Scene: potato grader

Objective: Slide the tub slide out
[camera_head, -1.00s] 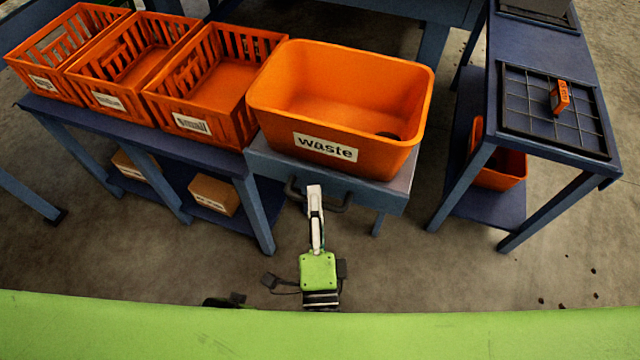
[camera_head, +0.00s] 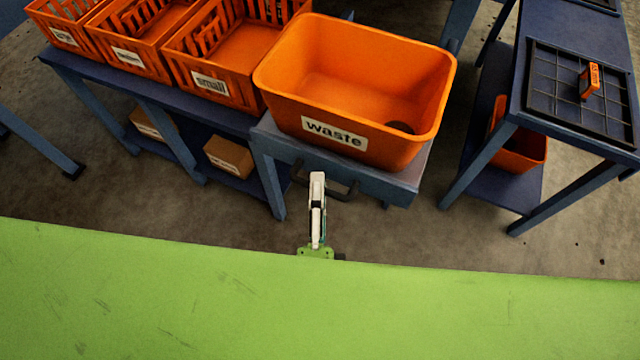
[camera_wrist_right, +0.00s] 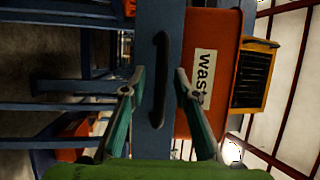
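The tub slide (camera_head: 392,190) is a blue-grey platform with a dark bar handle (camera_head: 347,192) on its front. The orange waste tub (camera_head: 432,120) stands on it. In the wrist view the handle (camera_wrist_right: 158,110) runs up and down in front of the slide's face, and part of the tub (camera_wrist_right: 215,110) shows to its right. My right gripper (camera_head: 317,176) is at the handle in the head view. In the wrist view my right gripper (camera_wrist_right: 160,73) is open, with one finger on each side of the handle and gaps visible. My left gripper is not in view.
Orange crates, one labelled small (camera_head: 232,100), stand on the blue table (camera_head: 190,108) to the left. Cardboard boxes (camera_head: 228,157) lie on its lower shelf. A blue stand (camera_head: 525,115) with a black grid (camera_head: 555,95) and an orange bin (camera_head: 520,160) is at the right.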

